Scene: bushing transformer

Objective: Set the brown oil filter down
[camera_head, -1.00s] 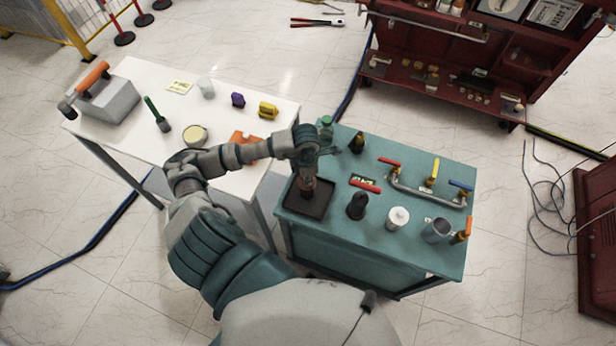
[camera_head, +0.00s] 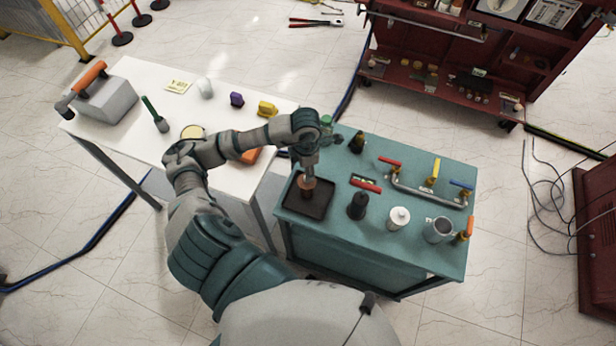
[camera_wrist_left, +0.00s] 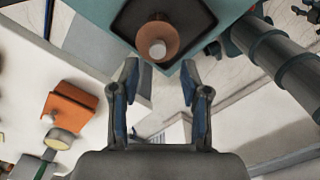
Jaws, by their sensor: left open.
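The brown oil filter (camera_head: 307,187) stands in the dark square tray (camera_head: 303,207) at the left end of the teal table. In the left wrist view the filter (camera_wrist_left: 158,41) shows as a round brown body with a pale centre, inside the dark tray (camera_wrist_left: 198,14). My left gripper (camera_head: 309,168) is over the filter in the head view. In the left wrist view its two fingers (camera_wrist_left: 160,75) are spread with nothing between them, and the filter lies beyond the fingertips. My right gripper is not in view.
The teal table (camera_head: 335,230) also holds a black bottle (camera_head: 357,206), a white canister (camera_head: 399,218), a grey mug (camera_head: 438,230) and a pipe with valves (camera_head: 425,195). The white table (camera_head: 130,125) stands at left. A red shelf unit (camera_head: 455,60) stands behind.

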